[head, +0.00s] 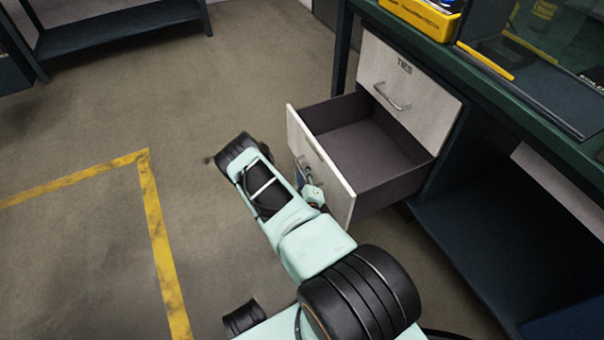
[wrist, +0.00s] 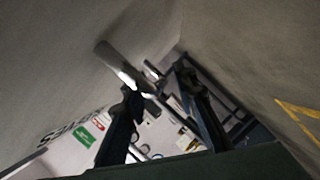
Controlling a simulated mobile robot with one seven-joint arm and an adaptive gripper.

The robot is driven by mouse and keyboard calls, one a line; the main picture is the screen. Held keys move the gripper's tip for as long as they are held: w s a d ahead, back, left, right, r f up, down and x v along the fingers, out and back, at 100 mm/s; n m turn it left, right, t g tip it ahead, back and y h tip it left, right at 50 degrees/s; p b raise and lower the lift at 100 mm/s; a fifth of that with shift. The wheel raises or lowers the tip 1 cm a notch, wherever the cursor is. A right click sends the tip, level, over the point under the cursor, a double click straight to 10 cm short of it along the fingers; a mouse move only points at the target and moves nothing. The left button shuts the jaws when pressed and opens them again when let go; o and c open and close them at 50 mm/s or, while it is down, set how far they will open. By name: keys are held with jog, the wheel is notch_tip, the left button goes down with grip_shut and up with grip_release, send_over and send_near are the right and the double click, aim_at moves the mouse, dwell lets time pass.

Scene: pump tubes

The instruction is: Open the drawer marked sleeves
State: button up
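The upper drawer marked TIES (head: 400,80) is shut. Below it, a drawer (head: 365,150) is pulled well out, with an empty dark interior. Its pale front faces left, and its label cannot be read in the head view. In the head view my gripper (head: 308,178) is at the drawer front, partly hidden by my arm.
A dark green workbench (head: 500,105) holds the drawers, with a yellow bin (head: 425,18) on top. A dark lower shelf (head: 475,235) lies right of the drawer. The floor to the left is open, with yellow line markings (head: 150,195). A dark rack (head: 115,30) stands at the back left.

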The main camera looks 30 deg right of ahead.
notch_tip(320, 180, up, 10)
jog(key=shift+r, duration=0.1)
dwell(0.4)
